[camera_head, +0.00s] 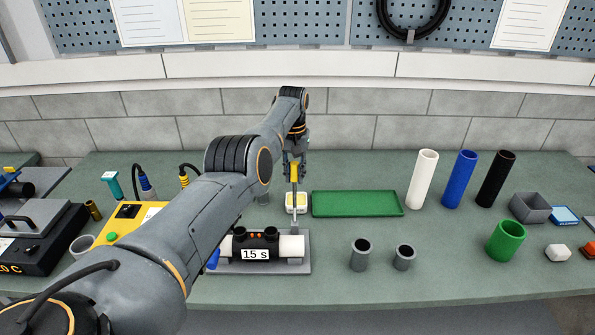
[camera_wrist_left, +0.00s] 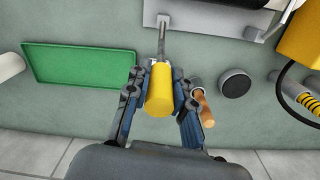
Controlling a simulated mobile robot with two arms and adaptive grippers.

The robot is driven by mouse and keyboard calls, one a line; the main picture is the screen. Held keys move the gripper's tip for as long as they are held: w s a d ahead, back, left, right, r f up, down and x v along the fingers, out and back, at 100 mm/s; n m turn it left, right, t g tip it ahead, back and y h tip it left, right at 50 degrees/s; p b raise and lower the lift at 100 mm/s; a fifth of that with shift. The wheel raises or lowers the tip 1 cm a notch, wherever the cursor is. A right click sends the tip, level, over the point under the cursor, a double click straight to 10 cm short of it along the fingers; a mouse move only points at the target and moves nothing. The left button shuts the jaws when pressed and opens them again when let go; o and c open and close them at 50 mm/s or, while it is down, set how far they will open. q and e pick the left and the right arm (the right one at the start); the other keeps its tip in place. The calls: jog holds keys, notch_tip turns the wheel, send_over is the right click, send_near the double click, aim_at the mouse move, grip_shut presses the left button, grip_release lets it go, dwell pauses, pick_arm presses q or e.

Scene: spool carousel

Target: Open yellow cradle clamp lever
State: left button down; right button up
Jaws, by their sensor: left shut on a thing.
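The yellow clamp lever (camera_head: 294,172) has a yellow grip on a thin metal rod. The rod runs down to the back right of the grey cradle (camera_head: 301,267). My left gripper (camera_head: 295,165) is shut on the yellow grip. In the left wrist view the lever's yellow grip (camera_wrist_left: 160,92) sits between the two fingers of my left gripper (camera_wrist_left: 160,78), and the rod reaches to the cradle plate (camera_wrist_left: 158,12). A white pipe (camera_head: 291,246) with a black fitting marked "15 s" (camera_head: 256,241) lies in the cradle. My right gripper is not in view.
A green tray (camera_head: 357,204) lies right of the lever. White (camera_head: 423,179), blue (camera_head: 460,180) and black (camera_head: 496,179) tubes stand farther right. Two grey cups (camera_head: 361,254) stand right of the cradle. A wooden-handled item (camera_wrist_left: 204,108) is close beside a left finger.

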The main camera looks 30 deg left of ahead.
pick_arm(q)
jog(key=shift+s+d+f, duration=0.1)
jog(key=shift+s+f, duration=0.05)
jog(key=shift+f, duration=0.1)
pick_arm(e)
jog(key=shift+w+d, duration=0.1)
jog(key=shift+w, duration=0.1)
pick_arm(q)
jog(key=c, duration=1.1)
grip_release()
jog(key=shift+r, duration=0.1)
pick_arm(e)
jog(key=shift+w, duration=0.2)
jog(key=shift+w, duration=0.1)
pick_arm(q)
notch_tip(320, 180, up, 8)
jog(key=shift+f, duration=0.25)
